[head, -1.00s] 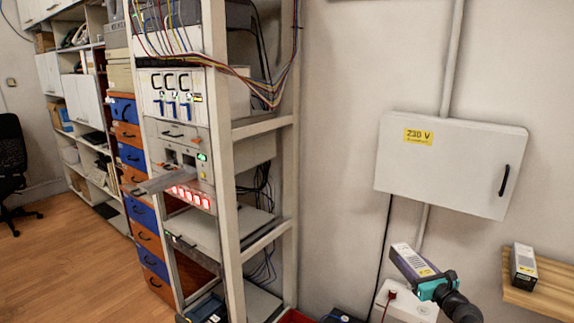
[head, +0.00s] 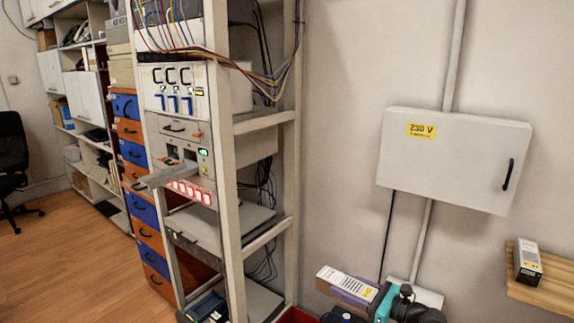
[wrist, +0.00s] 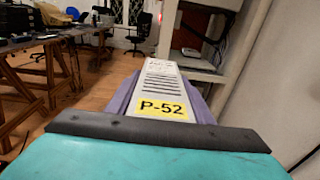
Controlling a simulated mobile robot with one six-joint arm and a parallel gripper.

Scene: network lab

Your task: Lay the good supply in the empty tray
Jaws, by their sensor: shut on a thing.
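My gripper (head: 384,302) is shut on a long supply (head: 347,286) with a pale vented top, purple sides and a yellow label. The wrist view shows this supply (wrist: 163,84) up close, its label reading P-52, pointing away from my gripper's dark jaw edge (wrist: 158,131). The supply is in the air, in front of the wall and right of the rack. A grey tray (head: 156,178) juts out leftward from the rack, with no supply seen on it. Its inner end is hard to make out.
The rack (head: 222,200) has upright posts and hanging cables (head: 268,88). A green light (head: 203,152) and a row of red lights (head: 187,190) show near the tray. A 230 V wall box (head: 455,160) hangs above my gripper.

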